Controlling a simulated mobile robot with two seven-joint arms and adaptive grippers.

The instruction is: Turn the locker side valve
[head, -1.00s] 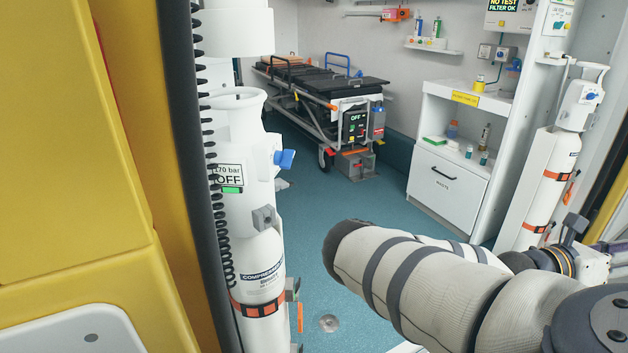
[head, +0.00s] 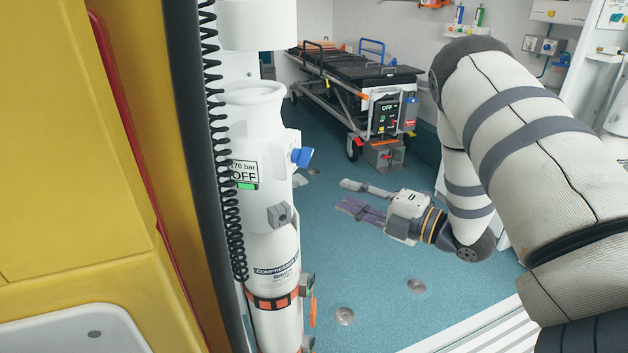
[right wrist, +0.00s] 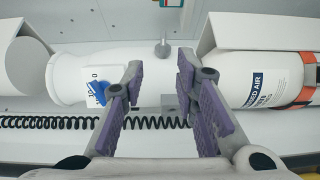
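A blue valve knob (head: 302,157) sticks out of the right side of a white valve body on the upright compressed air cylinder (head: 277,275). A label beside it reads "170 bar OFF" above a green light. My right gripper (head: 348,197) is open and empty, to the right of the knob and a little lower, pointing left towards the cylinder, apart from it. In the right wrist view the open purple-padded fingers (right wrist: 160,72) face the cylinder, and the blue knob (right wrist: 97,93) is beside the left finger. My left gripper is not in view.
A coiled black hose (head: 230,215) hangs along the cylinder's left. Yellow panels (head: 70,140) fill the left. A stretcher (head: 350,75) stands behind on the blue floor (head: 350,260). A second white unit (head: 617,118) at the right edge is mostly hidden by my arm.

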